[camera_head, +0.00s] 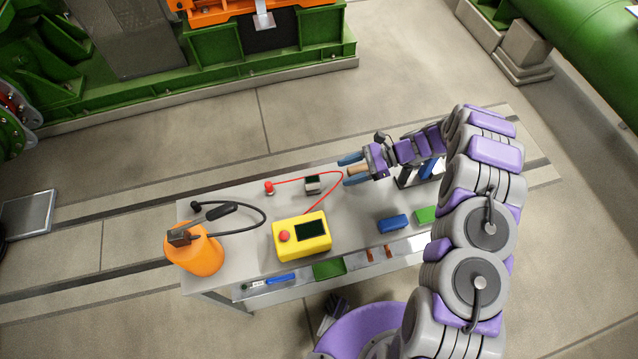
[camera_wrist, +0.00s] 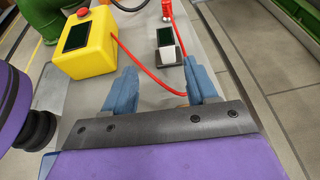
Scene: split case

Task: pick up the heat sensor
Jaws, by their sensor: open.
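A small grey device with a dark screen (camera_head: 312,184) sits on the table, left of my gripper (camera_head: 351,169). It also shows in the wrist view (camera_wrist: 167,46), beyond the fingertips. A yellow box with a dark screen and red button (camera_head: 290,247) stands nearer the table's front; a red cable (camera_head: 325,176) runs from it to a small red-topped piece (camera_head: 269,187). No label shows which of these is the heat sensor. In the wrist view my gripper (camera_wrist: 160,74) has its blue fingers apart, with the cable crossing between and beyond them. Nothing is visibly held.
An orange canister with a black hose (camera_head: 196,255) stands at the table's left end. A blue case (camera_head: 393,223) and a green block (camera_head: 425,215) lie at the right. A lower shelf holds a blue tool (camera_head: 280,280). Green machinery (camera_head: 215,50) stands behind.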

